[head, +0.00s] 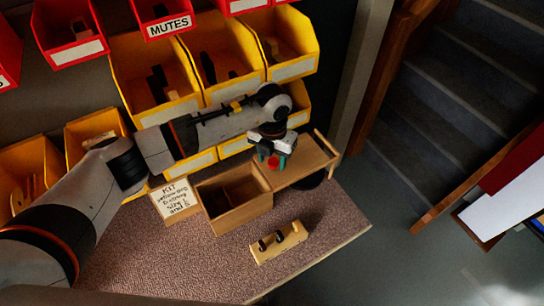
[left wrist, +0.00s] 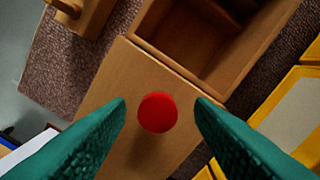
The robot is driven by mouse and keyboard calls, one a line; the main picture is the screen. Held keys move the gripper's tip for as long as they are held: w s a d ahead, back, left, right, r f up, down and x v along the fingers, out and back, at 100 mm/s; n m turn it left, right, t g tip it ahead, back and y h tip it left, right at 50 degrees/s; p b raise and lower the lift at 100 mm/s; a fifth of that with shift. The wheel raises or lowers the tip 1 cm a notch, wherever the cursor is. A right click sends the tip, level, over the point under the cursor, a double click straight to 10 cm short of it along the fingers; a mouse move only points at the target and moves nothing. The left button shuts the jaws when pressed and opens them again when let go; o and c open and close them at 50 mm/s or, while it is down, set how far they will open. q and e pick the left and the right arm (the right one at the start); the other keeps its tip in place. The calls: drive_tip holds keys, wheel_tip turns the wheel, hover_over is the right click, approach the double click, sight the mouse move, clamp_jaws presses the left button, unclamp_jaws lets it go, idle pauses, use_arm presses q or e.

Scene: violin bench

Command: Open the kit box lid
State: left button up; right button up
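The wooden kit box (head: 238,217) stands on the mat with its inside uncovered; a dark hollow and a divider show. Its wooden lid (head: 305,163) extends to the right of the opening, face up, with a red knob (head: 272,162) on it. In the left wrist view the lid (left wrist: 113,85) lies beside the box's open compartment, and the red knob (left wrist: 157,112) sits between my fingers. My left gripper (head: 275,157) is over the lid, open, with green fingertips on either side of the knob and gaps between. My right gripper is not in view.
A card reading "KIT" (head: 175,200) stands left of the box. A small wooden holder (head: 279,243) with dark pegs lies in front. Yellow bins (head: 152,82) and red bins (head: 66,32) line the back. The left front of the mat (head: 170,260) is clear.

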use_arm(q)
drive_tip(key=shift+r, duration=0.2)
wheel_tip(320, 180, up, 12)
drive_tip(key=b, duration=0.3)
drive_tip(key=shift+f, duration=0.2)
drive_tip(key=shift+s+f, duration=0.1)
